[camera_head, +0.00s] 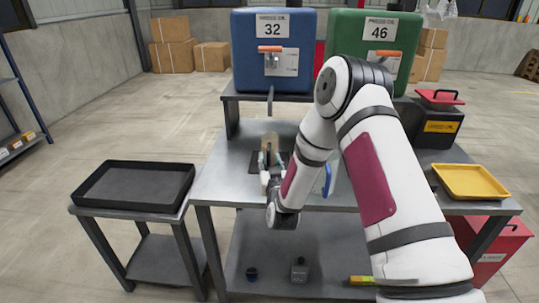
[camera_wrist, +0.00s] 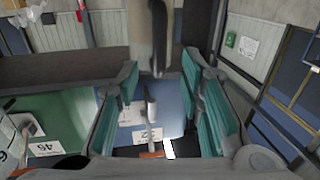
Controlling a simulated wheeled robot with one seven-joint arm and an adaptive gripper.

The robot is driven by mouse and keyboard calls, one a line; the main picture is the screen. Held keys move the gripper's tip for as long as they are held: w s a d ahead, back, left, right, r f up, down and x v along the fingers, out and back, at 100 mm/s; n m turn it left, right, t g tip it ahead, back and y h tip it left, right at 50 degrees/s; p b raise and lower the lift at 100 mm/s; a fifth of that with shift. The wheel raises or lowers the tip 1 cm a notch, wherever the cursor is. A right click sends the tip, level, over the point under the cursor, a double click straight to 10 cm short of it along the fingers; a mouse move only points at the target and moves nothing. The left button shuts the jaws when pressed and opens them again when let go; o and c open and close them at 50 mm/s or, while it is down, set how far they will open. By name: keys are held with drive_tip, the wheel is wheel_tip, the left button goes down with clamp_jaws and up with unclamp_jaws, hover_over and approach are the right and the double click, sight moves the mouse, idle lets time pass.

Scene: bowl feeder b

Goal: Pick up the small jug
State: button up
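My gripper (camera_head: 270,160) is over the middle of the grey table, with its teal-padded fingers spread apart. It also shows in the wrist view (camera_wrist: 165,100), where a clear gap lies between the pads. A pale grey-beige upright piece (camera_wrist: 139,35) with a dark strip beside it stands at the top middle of the wrist view, in line with the gap. It may be the small jug, but only part of it shows. In the head view the fingers mostly hide it. A blue-edged item (camera_head: 327,181) stands right of my gripper, partly behind my arm.
A blue container marked 32 (camera_head: 292,30) and a green one marked 46 (camera_head: 380,27) stand on the raised rear shelf. A black tray (camera_head: 134,204) is on the left side table. A yellow tray (camera_head: 470,182) and a black box (camera_head: 437,125) are at the right.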

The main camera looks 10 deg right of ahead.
sight(269, 154)
drive_tip(key=w, duration=0.4)
drive_tip(key=shift+w+d+r, duration=0.2)
drive_tip(key=shift+w+d, duration=0.05)
clamp_jaws()
